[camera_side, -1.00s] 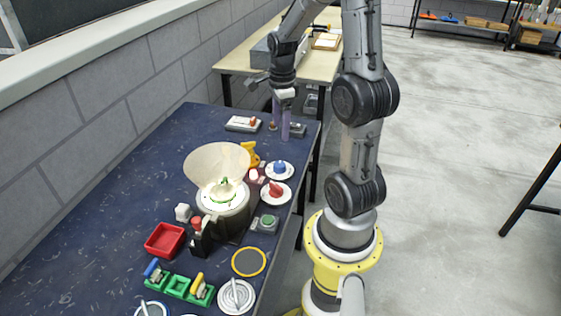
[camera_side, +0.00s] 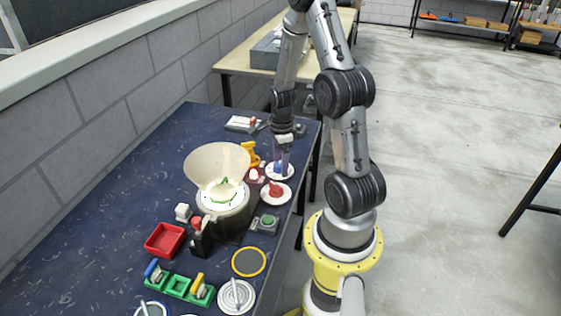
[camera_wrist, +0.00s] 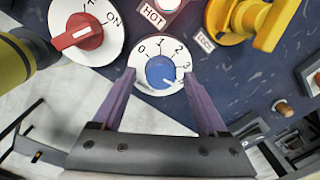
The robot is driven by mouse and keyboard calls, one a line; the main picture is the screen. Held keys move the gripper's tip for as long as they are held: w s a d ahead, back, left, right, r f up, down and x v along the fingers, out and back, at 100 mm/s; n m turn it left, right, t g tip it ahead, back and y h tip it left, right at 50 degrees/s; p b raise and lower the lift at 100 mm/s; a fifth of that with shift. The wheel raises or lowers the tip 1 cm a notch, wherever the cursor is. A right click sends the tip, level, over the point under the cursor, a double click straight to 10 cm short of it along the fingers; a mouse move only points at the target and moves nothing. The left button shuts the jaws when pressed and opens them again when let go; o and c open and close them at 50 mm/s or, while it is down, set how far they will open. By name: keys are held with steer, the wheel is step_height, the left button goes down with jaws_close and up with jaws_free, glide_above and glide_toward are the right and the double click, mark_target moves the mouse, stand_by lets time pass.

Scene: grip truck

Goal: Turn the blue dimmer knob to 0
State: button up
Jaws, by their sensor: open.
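The blue dimmer knob (camera_wrist: 161,71) sits at the middle of a round white dial (camera_wrist: 152,47) marked 0, 1, 2 and 3 in the wrist view. A small white mark on the knob points to the lower right, near the 3 side. My gripper (camera_wrist: 159,76) is open, with its two purple fingers to the left and right of the knob in the picture. I cannot tell how far above the dial the fingertips are. In the side view my gripper (camera_side: 282,164) is over the dial (camera_side: 287,175) and partly hides the blue knob (camera_side: 278,167).
A red knob on a white plate (camera_wrist: 112,44) marked ON lies beside the dial. A HOT label (camera_wrist: 153,14) and a yellow valve-like handle (camera_wrist: 246,20) stand close by. The table edge is near the dial. A large cream bowl-shaped shade (camera_side: 212,162) stands further left.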

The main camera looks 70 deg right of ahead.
jaws_close()
stand_by(0.5)
